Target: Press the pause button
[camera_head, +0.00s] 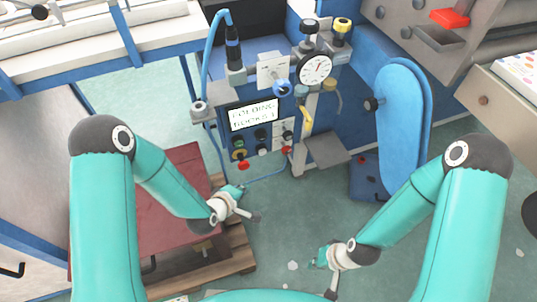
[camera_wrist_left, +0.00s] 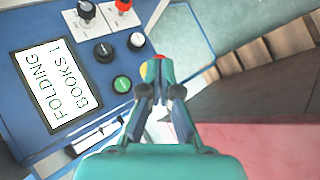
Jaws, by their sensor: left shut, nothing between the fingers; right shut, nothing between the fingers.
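The control panel of the blue machine carries a screen (camera_head: 253,114) reading FOLDING BOOKS 1, also in the left wrist view (camera_wrist_left: 57,85). No pause label is readable. My left gripper (camera_head: 239,188) is shut and empty, below the panel in the head view; its fingertips (camera_wrist_left: 161,68) overlap the red-and-yellow button, contact unclear. My right gripper (camera_head: 318,262) is shut and empty, low over the floor.
A pressure gauge (camera_head: 315,68) and blue hose (camera_head: 208,60) rise above the panel. A wooden pallet with a red top (camera_head: 170,220) stands beside my left arm. A blue padded part (camera_head: 402,120) stands at right. Open floor lies between my grippers.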

